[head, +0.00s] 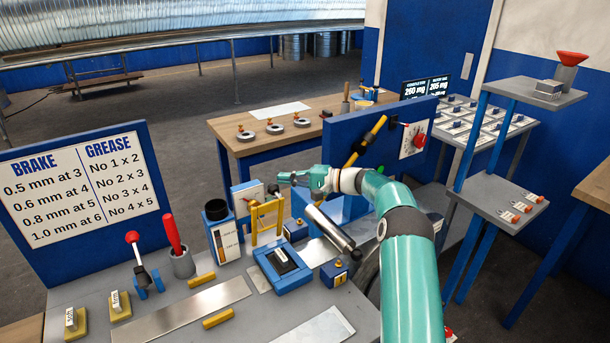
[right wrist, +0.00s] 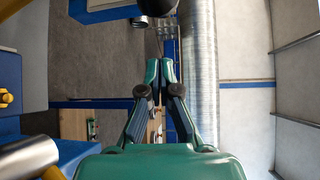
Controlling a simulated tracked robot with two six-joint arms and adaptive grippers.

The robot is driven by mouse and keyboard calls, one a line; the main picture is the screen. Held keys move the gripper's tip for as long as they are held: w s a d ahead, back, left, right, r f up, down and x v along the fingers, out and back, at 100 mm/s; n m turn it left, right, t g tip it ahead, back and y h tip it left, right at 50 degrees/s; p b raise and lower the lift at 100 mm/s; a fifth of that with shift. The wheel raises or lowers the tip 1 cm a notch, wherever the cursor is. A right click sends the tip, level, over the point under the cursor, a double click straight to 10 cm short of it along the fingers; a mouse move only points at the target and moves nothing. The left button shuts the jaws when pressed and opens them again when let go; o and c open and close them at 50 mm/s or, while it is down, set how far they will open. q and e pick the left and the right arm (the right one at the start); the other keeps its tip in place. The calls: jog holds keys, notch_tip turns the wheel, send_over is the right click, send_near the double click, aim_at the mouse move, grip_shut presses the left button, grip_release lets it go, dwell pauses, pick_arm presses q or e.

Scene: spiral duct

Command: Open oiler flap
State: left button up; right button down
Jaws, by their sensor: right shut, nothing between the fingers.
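My right gripper (head: 285,178) is shut and empty. It points left above the middle of the bench, close to a blue-and-white box (head: 246,192); I cannot tell whether it touches it. In the right wrist view its fingers (right wrist: 160,65) are together with nothing between them. Two small blue blocks with orange tops, one below the gripper (head: 295,231) and one nearer the front (head: 334,274), may be oilers. No flap can be clearly made out on either. My left gripper is not in view.
A blue panel (head: 375,150) rises behind.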

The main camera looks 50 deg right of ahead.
jog(key=shift+s+a+r+p, duration=0.1)
jog(key=shift+s+a+p, duration=0.15)
jog(key=shift+a, duration=0.35)
jog(key=shift+s+a+r+p, duration=0.1)
jog(key=shift+s+a+p, duration=0.1)
jog(key=shift+a, duration=0.45)
jog(key=shift+s+a+r+p, duration=0.15)
jog(key=shift+s+a, duration=0.1)
jog(key=shift+a, duration=0.35)
jog(key=shift+f, duration=0.15)
jog(key=s+b, duration=0.1)
jog(key=b, duration=0.3)
jog(key=s+n+t+b, duration=0.1)
jog(key=b, duration=0.4)
jog(key=shift+a+r, duration=0.2)
jog(key=shift+a, duration=0.1)
